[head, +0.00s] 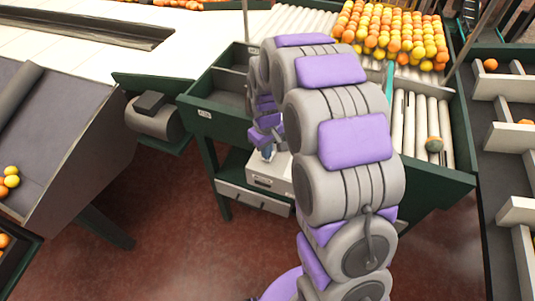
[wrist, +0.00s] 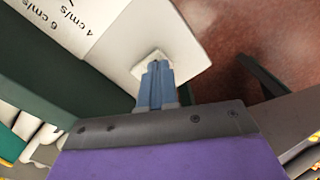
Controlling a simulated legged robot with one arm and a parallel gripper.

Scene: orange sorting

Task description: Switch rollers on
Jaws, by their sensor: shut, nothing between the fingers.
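The rollers (head: 407,118) are white bars in the green sorting table, partly hidden behind my arm. A pale control box (head: 266,178) sits under the table, and its white panel with "6 cm/s" and "4 cm/s" markings (wrist: 82,28) shows in the wrist view. A small pale square piece (wrist: 150,60), perhaps a knob or switch, is on the panel right at my fingertips. My gripper (wrist: 154,68) has blue fingers, shut with nothing between them, and seems to touch or almost touch that piece. In the head view my gripper (head: 267,152) is small, just above the box.
A grey sloped chute (head: 60,130) stands left, and a tray with white dividers (head: 505,140) stands right. Open red floor (head: 190,240) lies in front.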

